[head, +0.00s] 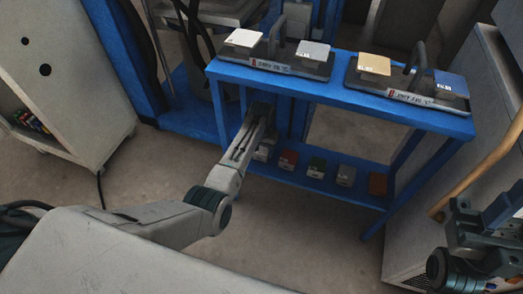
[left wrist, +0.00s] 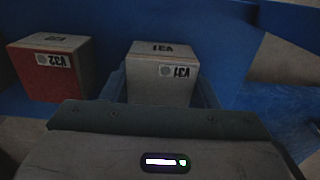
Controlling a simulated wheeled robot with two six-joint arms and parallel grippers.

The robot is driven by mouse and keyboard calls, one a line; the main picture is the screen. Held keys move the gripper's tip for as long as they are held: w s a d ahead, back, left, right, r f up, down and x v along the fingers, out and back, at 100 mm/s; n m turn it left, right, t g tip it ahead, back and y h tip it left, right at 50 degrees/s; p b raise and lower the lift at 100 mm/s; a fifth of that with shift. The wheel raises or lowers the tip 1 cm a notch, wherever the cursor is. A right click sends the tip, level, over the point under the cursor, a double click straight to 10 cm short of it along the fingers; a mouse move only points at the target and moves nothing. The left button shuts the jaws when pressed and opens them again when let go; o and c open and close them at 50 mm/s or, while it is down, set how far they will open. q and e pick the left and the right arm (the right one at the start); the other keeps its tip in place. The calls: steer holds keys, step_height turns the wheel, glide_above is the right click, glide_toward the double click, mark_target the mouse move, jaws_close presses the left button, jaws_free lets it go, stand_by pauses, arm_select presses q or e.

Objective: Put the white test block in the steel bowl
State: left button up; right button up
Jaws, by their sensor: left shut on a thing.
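The white test block (left wrist: 162,75), marked V31, sits between the fingers of my left gripper (left wrist: 160,92) in the left wrist view. The gripper is shut on it. In the head view the white block (head: 262,153) shows at the left end of the blue rack's lower shelf, partly behind my left arm. I cannot tell whether it still touches the shelf. My right gripper (head: 488,218) is at the right edge of the head view, away from the rack; whether it is open or shut is unclear. No steel bowl shows in either view.
A red block (left wrist: 48,72), marked V32, stands beside the white one. Green (head: 316,168), grey (head: 345,175) and brown (head: 378,184) blocks follow along the lower shelf (head: 328,191). The rack's top (head: 340,92) overhangs this shelf and carries two dark trays with tiles.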

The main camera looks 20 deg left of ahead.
arm_select(q)
steer(key=o, duration=1.4)
steer(key=shift+f, duration=0.15)
steer(key=shift+c, duration=0.2)
